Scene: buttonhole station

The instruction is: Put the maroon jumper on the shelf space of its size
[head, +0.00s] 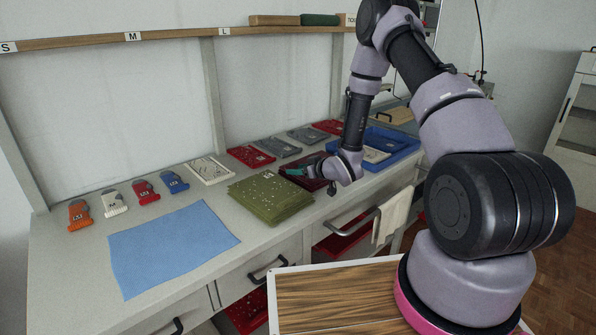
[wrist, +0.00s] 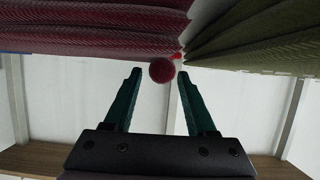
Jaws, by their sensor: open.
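The maroon jumper (head: 314,185) lies folded on the counter, right of a folded olive jumper (head: 268,198), partly hidden by my gripper and wrist. Its size label is too small to read. My gripper (head: 290,172) is low at the jumper's left side. In the wrist view my gripper (wrist: 157,75) has its two green fingers apart. The maroon jumper (wrist: 90,30) fills the upper left and the olive one (wrist: 260,35) the upper right. A small round dark-red thing (wrist: 162,70) shows between the fingertips. The shelf (head: 170,37) above carries S, M and L labels.
A light blue cloth (head: 172,245) lies at the front left. Small orange (head: 81,214), white, red and blue items stand behind it. Trays and folded items line the counter's back; a blue tray (head: 405,140) is at right. Brown and green folded things (head: 320,19) lie on the shelf.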

